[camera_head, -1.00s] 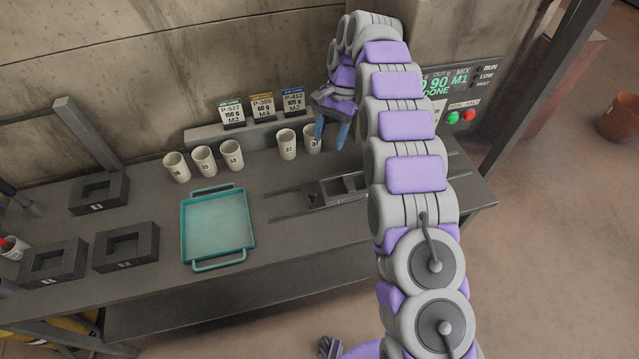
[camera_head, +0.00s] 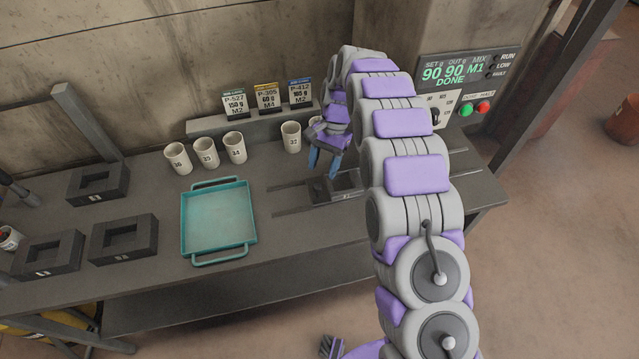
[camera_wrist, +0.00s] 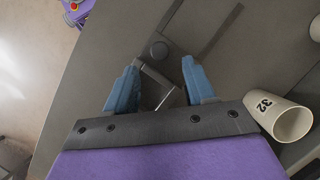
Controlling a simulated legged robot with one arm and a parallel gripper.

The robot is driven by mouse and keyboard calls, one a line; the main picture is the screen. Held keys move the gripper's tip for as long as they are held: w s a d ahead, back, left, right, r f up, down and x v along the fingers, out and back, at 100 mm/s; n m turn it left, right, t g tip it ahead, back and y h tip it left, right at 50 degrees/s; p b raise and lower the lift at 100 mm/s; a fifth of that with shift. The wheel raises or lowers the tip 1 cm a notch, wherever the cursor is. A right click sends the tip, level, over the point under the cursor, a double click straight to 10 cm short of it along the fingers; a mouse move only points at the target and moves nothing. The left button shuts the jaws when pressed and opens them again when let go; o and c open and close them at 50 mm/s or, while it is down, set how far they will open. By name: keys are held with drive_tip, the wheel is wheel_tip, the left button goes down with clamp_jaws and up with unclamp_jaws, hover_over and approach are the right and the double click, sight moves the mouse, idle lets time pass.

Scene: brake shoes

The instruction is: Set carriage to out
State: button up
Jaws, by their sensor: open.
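The carriage (camera_head: 322,193) is a dark block with an open pocket on a pair of slide rails (camera_head: 287,209) on the bench. The rails run on to its left; my arm hides its right part. My gripper (camera_head: 324,163) has blue fingers, points down above the carriage and is open and empty. In the wrist view the gripper (camera_wrist: 158,68) straddles the carriage; I cannot tell whether a finger touches it.
Cup 32 (camera_wrist: 277,115) stands close beside my gripper. Several white cups (camera_head: 207,153) stand behind a teal tray (camera_head: 250,216). Dark square fixtures (camera_head: 125,220) are at left. A control box (camera_head: 466,72) at back right reads "90 90 M1 DONE". The bench front between tray and rails is clear.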

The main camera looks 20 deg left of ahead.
sight(318, 185)
drive_tip(key=x, duration=0.4)
drive_tip(key=shift+s+a+f+b, duration=0.1)
drive_tip(key=shift+a+f+b, duration=0.2)
drive_tip(key=shift+a+b, duration=0.1)
drive_tip(key=shift+s+d+f, duration=0.1)
drive_tip(key=shift+f, duration=0.25)
drive_tip(key=shift+s+d+f, duration=0.2)
drive_tip(key=shift+d+f, duration=0.1)
drive_tip(key=shift+a, duration=0.1)
drive_tip(key=shift+a, duration=0.25)
drive_tip(key=shift+c, duration=1.2)
drive_tip(key=shift+d, duration=0.2)
drive_tip(key=c, duration=0.6)
clamp_jaws()
drive_tip(key=shift+a, duration=0.1)
